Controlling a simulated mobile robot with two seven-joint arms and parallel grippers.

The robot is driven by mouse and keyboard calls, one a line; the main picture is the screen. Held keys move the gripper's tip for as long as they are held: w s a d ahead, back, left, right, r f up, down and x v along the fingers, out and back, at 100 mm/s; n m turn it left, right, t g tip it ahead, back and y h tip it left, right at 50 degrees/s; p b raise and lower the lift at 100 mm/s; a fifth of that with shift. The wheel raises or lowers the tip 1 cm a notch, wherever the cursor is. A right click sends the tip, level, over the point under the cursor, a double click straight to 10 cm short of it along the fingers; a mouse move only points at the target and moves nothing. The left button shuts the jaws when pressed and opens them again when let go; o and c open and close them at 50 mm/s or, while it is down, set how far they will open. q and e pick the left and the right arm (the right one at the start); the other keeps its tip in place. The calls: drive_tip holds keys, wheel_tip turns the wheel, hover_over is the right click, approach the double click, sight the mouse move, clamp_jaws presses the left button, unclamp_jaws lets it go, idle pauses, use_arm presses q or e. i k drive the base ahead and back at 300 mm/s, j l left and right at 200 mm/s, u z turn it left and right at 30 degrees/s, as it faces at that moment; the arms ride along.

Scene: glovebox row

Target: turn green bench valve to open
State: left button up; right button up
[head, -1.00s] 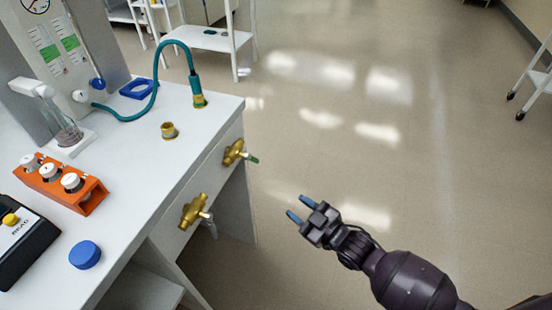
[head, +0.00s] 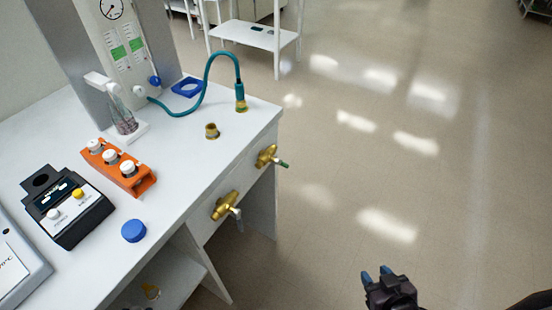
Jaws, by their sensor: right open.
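The green bench valve (head: 268,157) is a brass valve with a green-tipped handle (head: 282,164). It sits on the bench's front face near the far right corner, and the handle points out to the right. A second brass valve (head: 224,206) with a pale grey handle sits nearer on the same face. My right gripper (head: 375,274) is open and empty at the bottom right, over the floor, well apart from both valves. Its blue fingertips show; most of the arm is cut off by the frame. My left gripper is out of view.
The white bench (head: 182,185) carries an orange vial rack (head: 140,183), a black meter (head: 88,225), a blue cap (head: 134,231), a brass fitting (head: 211,131) and a teal hose (head: 207,75). The floor (head: 330,220) right of the bench is clear. A white shelf (head: 262,38) stands behind.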

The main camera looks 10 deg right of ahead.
sight(278, 161)
drive_tip(key=i+l+u, duration=0.6)
drive_tip(key=l+u, duration=0.3)
drive_tip(key=i+l+u, duration=0.15)
drive_tip(key=l+u, duration=0.3)
drive_tip(key=l, duration=0.15)
drive_tip(key=l+u, duration=0.4)
drive_tip(key=l, duration=0.2)
drive_tip(key=l+u, duration=0.45)
drive_tip(key=l, duration=0.2)
drive_tip(key=k+l+u, duration=0.1)
drive_tip(key=l+u, duration=0.35)
drive_tip(key=l, duration=0.15)
drive_tip(key=k+l+u, duration=0.25)
drive_tip(key=l+u, duration=0.2)
drive_tip(key=l, duration=0.15)
drive_tip(key=k+l+u, duration=0.3)
drive_tip(key=l+u, duration=0.25)
drive_tip(key=u, duration=0.15)
drive_tip(key=l+u, duration=0.1)
drive_tip(key=u, duration=0.15)
